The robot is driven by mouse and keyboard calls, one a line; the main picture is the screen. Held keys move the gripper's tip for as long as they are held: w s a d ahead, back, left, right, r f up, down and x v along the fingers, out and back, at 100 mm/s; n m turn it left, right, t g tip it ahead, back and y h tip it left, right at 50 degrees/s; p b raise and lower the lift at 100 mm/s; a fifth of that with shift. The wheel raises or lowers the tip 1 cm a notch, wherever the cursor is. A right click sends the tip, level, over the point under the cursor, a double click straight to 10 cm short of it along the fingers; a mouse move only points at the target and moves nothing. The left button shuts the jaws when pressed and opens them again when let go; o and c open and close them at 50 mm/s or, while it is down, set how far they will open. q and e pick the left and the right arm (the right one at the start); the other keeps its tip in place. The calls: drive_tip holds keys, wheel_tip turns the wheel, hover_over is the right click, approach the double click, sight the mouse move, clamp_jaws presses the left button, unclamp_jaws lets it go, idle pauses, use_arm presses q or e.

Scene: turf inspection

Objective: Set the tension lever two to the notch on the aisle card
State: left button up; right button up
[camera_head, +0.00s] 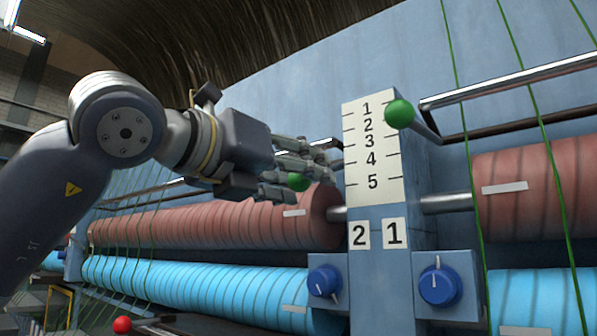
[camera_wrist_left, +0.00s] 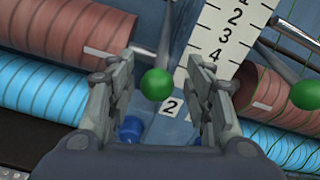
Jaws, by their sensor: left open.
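The lever on the side of label 2 (camera_head: 359,235) ends in a green knob (camera_head: 298,181), which shows in the head view at about the height of the 5 on the scale plate (camera_head: 365,192). My left gripper (camera_head: 305,168) is open around that knob. In the left wrist view the knob (camera_wrist_left: 156,84) lies between the open fingers, with a gap on each side. The second lever's green knob (camera_head: 399,114) is in front of the plate's upper right, near the 1 and 2. No aisle card can be made out.
Brown rolls (camera_head: 215,222) and blue rolls (camera_head: 205,285) flank the post. Two blue dials (camera_head: 438,286) sit below the labels. Taut green lines (camera_head: 548,140) and a metal rail (camera_head: 515,82) are at the right. A red knob (camera_head: 122,324) is at the lower left.

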use_arm(q)
drive_tip(key=v, duration=1.2)
drive_tip(key=shift+s+a+r, duration=0.1)
drive_tip(key=shift+r, duration=0.05)
